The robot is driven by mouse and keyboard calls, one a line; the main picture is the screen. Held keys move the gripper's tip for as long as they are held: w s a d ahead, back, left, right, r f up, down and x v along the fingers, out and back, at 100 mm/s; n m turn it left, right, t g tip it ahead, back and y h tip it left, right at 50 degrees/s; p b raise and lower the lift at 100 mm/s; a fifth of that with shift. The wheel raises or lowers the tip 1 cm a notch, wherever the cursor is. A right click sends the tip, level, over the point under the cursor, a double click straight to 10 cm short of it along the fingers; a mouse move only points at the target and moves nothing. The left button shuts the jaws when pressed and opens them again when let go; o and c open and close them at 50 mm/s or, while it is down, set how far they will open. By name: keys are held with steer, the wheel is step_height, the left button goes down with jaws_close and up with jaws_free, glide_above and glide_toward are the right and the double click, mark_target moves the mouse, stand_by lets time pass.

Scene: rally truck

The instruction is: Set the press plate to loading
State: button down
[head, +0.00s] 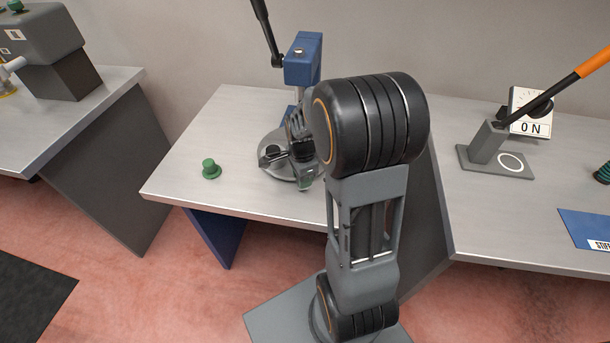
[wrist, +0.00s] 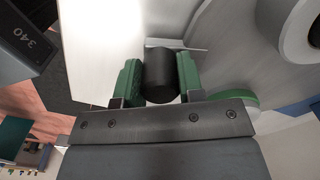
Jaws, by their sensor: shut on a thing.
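The press (head: 303,60) has a blue column and stands on the middle table. Its round grey press plate (head: 272,138) lies at the column's foot and is partly hidden by my arm. In the wrist view, the grey plate (wrist: 222,65) fills the area behind and right of my fingers. My gripper (wrist: 159,82) is shut on a black cylindrical knob (wrist: 159,68), with a green-padded finger on either side. In the head view, my gripper (head: 303,178) is low over the plate, mostly hidden behind my wrist. I cannot read any loading mark on the plate.
A green knob-like piece (head: 210,168) stands on the table left of the plate. The press's black lever (head: 266,32) rises at upper left of the column.

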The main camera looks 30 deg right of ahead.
steer(key=shift+a, duration=0.1)
stand_by(0.3)
steer(key=c, duration=0.7)
jaws_free()
steer(key=shift+c, duration=0.2)
step_height(320, 180, up, 14)
steer(key=p, duration=0.1)
steer(key=shift+f, duration=0.1)
